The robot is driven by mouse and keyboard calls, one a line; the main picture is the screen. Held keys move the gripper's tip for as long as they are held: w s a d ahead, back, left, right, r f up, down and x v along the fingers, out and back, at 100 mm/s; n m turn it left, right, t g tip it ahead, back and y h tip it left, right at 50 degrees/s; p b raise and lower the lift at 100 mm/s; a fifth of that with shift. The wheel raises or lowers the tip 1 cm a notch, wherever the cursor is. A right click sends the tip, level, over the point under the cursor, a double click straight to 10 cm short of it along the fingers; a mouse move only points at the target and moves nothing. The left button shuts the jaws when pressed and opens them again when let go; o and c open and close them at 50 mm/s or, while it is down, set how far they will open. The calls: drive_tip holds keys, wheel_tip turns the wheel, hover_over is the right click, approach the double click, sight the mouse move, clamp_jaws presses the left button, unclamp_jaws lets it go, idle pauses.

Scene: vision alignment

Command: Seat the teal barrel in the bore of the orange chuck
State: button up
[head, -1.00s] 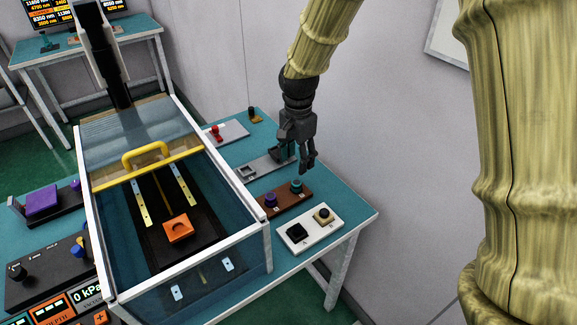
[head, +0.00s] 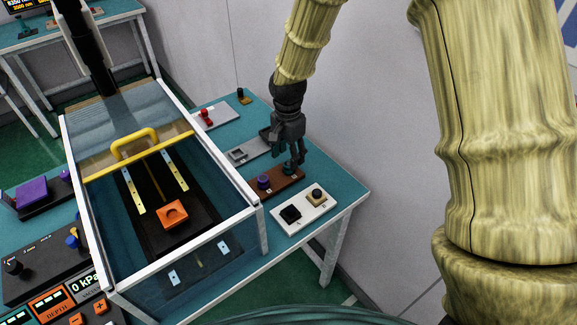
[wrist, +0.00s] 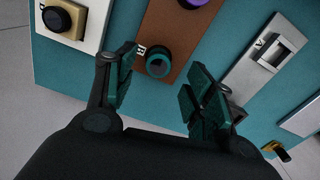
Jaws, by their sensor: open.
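The teal barrel (wrist: 158,64) stands in a brown holder (wrist: 177,40), seen from above in the wrist view, with a dark round top. My gripper (wrist: 162,74) is open, with a finger on either side of the barrel in that view; I cannot tell how far above it the fingertips are. In the head view my gripper (head: 291,160) is at the right end of the holder and largely hides the barrel. The orange chuck (head: 173,214), a block with a round bore, sits on a black bed inside the clear-walled enclosure.
A purple barrel (head: 264,181) stands in the same holder. A white plate (head: 305,211) with black and tan blocks is in front, and a grey plate (head: 246,152) behind. The enclosure's white frame (head: 222,216) and yellow handle (head: 134,142) rise to the left.

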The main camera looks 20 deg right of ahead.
sight(288, 164)
wheel_tip(288, 164, down, 4)
drive_tip(key=shift+r+p, duration=0.25)
drive_tip(key=shift+p, duration=0.05)
drive_tip(key=shift+s+r, duration=0.1)
drive_tip(key=shift+s, duration=0.1)
drive_tip(key=shift+w, duration=0.1)
drive_tip(key=c, duration=1.1)
